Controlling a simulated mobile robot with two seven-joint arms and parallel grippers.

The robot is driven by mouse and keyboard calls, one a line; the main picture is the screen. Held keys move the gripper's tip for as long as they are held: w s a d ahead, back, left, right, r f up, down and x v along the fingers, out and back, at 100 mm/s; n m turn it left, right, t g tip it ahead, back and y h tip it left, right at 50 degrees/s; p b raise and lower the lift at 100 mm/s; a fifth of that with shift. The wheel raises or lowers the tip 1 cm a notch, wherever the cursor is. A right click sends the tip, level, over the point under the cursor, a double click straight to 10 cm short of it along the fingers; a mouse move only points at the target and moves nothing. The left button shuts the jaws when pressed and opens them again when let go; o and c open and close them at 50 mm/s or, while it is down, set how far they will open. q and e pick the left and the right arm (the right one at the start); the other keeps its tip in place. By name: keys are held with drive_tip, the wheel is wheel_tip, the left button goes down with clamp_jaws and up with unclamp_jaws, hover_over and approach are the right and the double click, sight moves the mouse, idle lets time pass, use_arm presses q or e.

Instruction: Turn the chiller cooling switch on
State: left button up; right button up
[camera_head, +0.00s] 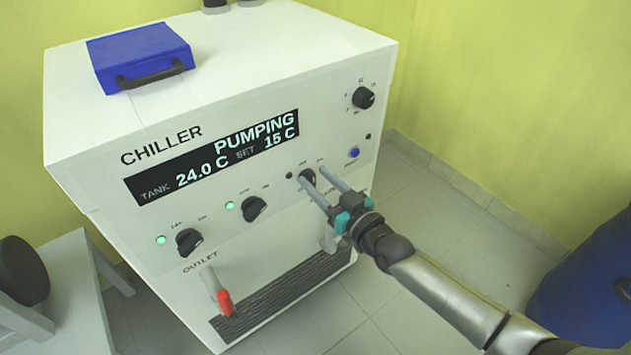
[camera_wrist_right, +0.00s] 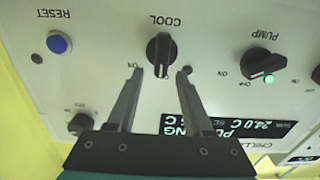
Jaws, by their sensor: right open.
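The white chiller (camera_head: 110,215) has a dark display (camera_head: 215,160) reading PUMPING, TANK 24.0 C, SET 15 C. Its black cooling knob (camera_head: 308,176) is partly covered by my right gripper (camera_head: 313,176) in the head view. In the right wrist view the knob (camera_wrist_right: 160,55), labelled COOL, sits just beyond the fingertips and between them. The lamp beside it (camera_head: 289,175) is dark. My right gripper (camera_wrist_right: 160,72) is open and empty, pointing at the panel; I cannot tell whether a finger touches the knob. My left gripper is out of view.
The lit-lamp pump knob (camera_head: 254,208) and another knob (camera_head: 189,241) are left of the cooling knob. A blue reset button (camera_head: 354,152) and upper knob (camera_head: 363,98) are right. A red-handled outlet (camera_head: 225,301) juts below. A blue drum (camera_head: 590,290) stands at right.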

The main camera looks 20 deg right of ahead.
drive_tip(key=shift+w+a, duration=0.25)
drive_tip(key=shift+w, duration=0.3)
drive_tip(key=c, duration=0.8)
clamp_jaws()
drive_tip(key=shift+f, duration=0.1)
